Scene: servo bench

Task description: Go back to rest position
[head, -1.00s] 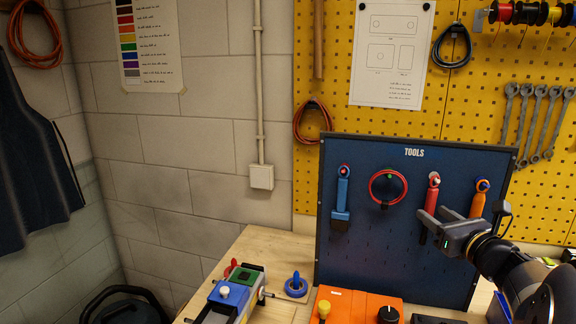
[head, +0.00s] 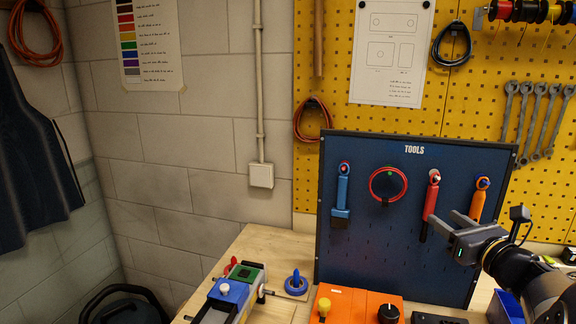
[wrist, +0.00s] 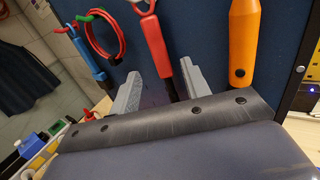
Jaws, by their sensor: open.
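My gripper (head: 446,228) is in front of the lower right part of the dark blue TOOLS board (head: 375,245). Its jaws are apart, and in the wrist view (wrist: 158,88) the two grey fingers stand either side of the lower end of a red-handled tool (wrist: 155,45). Nothing is clamped between them. In the head view the red tool (head: 431,200) hangs on the board, just up and left of the fingers. An orange-handled tool (head: 478,200) hangs to its right.
A blue tool (head: 342,190) and a red cable loop (head: 388,184) hang on the board's left half. On the bench are a blue tape roll (head: 296,284), a coloured fixture (head: 228,292), an orange box (head: 350,303) and a blue bin (head: 507,306).

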